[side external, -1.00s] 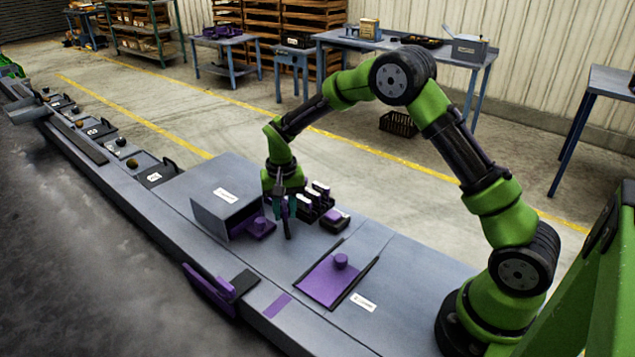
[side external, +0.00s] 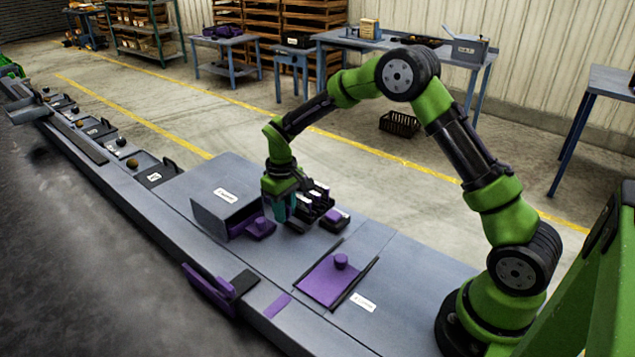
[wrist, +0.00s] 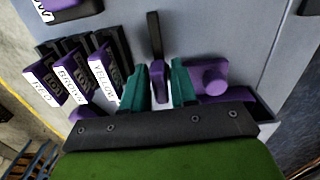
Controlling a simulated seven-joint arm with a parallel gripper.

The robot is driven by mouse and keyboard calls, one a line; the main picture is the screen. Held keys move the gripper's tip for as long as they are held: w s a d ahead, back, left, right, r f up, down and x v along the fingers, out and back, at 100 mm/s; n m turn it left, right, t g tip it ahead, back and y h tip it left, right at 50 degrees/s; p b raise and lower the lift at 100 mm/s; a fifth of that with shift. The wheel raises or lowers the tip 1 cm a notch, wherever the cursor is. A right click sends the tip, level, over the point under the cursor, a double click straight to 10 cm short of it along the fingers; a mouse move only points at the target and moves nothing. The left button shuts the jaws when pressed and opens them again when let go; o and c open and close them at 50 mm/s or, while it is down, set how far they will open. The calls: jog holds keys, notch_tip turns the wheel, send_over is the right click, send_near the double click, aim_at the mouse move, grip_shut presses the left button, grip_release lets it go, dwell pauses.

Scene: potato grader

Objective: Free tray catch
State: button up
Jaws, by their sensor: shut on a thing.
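My gripper (side external: 282,213) is low over the grey bench top, beside the grey housing (side external: 212,213). In the wrist view its two teal fingers (wrist: 164,88) are closed on a slim purple lever (wrist: 157,74) with a long black bar (wrist: 154,35). I take this lever for the catch; no label on it is readable. The black bar's end (side external: 299,226) shows just past the fingers.
Several black holders with purple, white-labelled faces (wrist: 70,80) stand close beside the fingers. A purple-topped black block (side external: 335,219) is nearby. A purple plate with a knob (side external: 336,280) lies nearer my base. The bench between is clear.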

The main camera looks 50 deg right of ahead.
jog(key=o, duration=0.4)
jog(key=shift+c, duration=0.2)
jog(key=shift+r, duration=0.1)
jog(key=shift+r, duration=2.4)
